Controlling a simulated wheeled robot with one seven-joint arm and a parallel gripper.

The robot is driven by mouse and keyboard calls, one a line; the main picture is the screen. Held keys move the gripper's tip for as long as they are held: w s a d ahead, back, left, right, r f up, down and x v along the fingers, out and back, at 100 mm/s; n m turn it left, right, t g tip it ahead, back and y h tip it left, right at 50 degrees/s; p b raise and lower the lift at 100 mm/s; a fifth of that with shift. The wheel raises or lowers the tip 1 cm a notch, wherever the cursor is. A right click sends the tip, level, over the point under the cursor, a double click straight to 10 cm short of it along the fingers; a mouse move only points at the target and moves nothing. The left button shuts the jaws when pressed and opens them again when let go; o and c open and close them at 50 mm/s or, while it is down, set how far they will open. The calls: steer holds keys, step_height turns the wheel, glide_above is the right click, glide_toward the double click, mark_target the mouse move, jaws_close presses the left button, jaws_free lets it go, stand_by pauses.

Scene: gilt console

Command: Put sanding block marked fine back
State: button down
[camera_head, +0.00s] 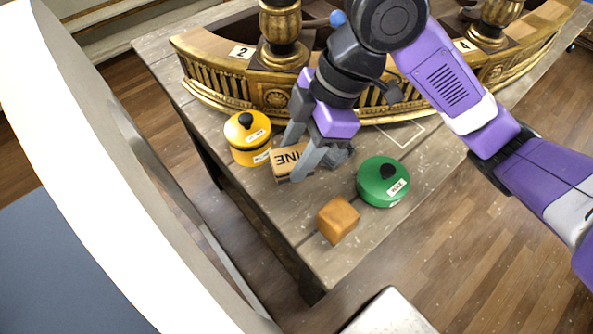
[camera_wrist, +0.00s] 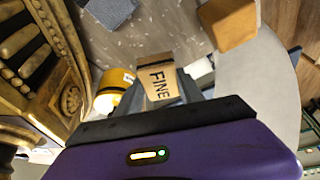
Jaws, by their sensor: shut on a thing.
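The sanding block marked FINE (camera_head: 288,161) is tan with black lettering and a dark band. My gripper (camera_head: 300,158) is shut on it, with a grey finger on either side. In the wrist view the block (camera_wrist: 158,83) sits between the fingers, its lettering facing the camera. It is over the grey wooden table near the left edge; whether it touches the top I cannot tell. A white outlined rectangle (camera_head: 404,132) is marked on the table in front of the gilt console, partly hidden by my arm.
A yellow lidded tin (camera_head: 249,151) stands close left of the block. A green lidded tin (camera_head: 384,184) and a plain orange-brown block (camera_head: 338,219) stand to the right and nearer. A grey block (camera_head: 342,154) is partly behind my gripper. The gilt console (camera_head: 213,78) lines the back.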

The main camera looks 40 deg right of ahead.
steer(key=shift+f+b, duration=0.45)
steer(key=shift+f, duration=2.3)
steer(key=shift+f, duration=0.2)
steer(key=c, duration=0.7)
jaws_free()
steer(key=shift+c, duration=0.2)
steer(key=shift+r, duration=0.1)
steer(key=p+v, duration=0.1)
steer(key=v, duration=1.1)
steer(key=shift+p, duration=0.4)
